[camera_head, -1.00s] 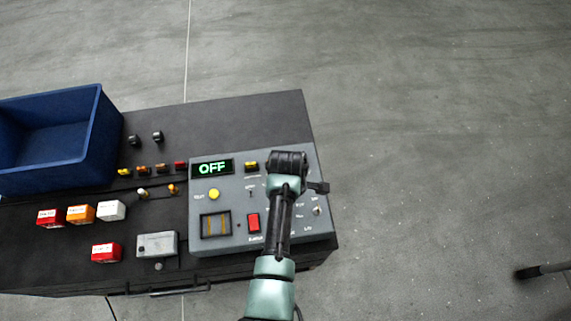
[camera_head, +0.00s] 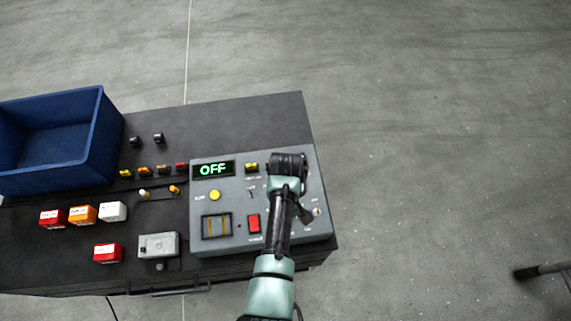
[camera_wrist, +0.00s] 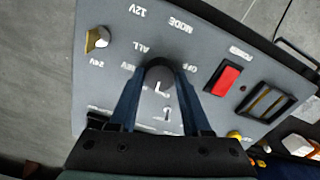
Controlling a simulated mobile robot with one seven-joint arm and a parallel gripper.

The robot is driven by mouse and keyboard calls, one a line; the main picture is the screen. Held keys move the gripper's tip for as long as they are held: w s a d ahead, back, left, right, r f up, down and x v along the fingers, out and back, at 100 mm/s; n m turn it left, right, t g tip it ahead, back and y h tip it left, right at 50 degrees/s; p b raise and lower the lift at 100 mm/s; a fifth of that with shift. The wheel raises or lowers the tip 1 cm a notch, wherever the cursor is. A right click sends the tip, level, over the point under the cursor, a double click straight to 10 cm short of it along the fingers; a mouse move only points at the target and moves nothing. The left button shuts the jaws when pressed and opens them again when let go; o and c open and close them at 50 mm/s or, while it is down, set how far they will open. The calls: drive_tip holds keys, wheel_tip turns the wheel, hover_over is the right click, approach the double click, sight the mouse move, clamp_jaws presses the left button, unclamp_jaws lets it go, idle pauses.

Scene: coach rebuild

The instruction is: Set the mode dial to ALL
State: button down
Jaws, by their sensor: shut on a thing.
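The mode dial (camera_wrist: 160,74) is a round dark knob on the grey panel (camera_wrist: 215,45) in the wrist view. My gripper (camera_wrist: 160,82) is shut on it, with one blue finger on each side. White lettering around it includes MODE above, ALL at the upper left and OFF to the right. A pale mark shows on the knob, but I cannot tell which label it points to. In the head view my arm hides the dial and the fingertips. The display (camera_head: 213,169) on the panel reads OFF in green.
A red rocker switch (camera_wrist: 223,79) sits right of the fingers, and a metal knob (camera_wrist: 97,39) sits at the left. A blue bin (camera_head: 98,140) stands on the bench's left. Red, orange and white blocks lie in front of it.

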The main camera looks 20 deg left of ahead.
drive_tip(key=m, duration=1.3)
drive_tip(key=shift+m, duration=0.4)
drive_tip(key=m, duration=0.6)
drive_tip(key=shift+p, duration=0.35)
drive_tip(key=m, duration=0.6)
drive_tip(key=shift+m, duration=0.4)
drive_tip(key=shift+c, duration=1.8)
unclamp_jaws()
drive_tip(key=shift+r, duration=0.15)
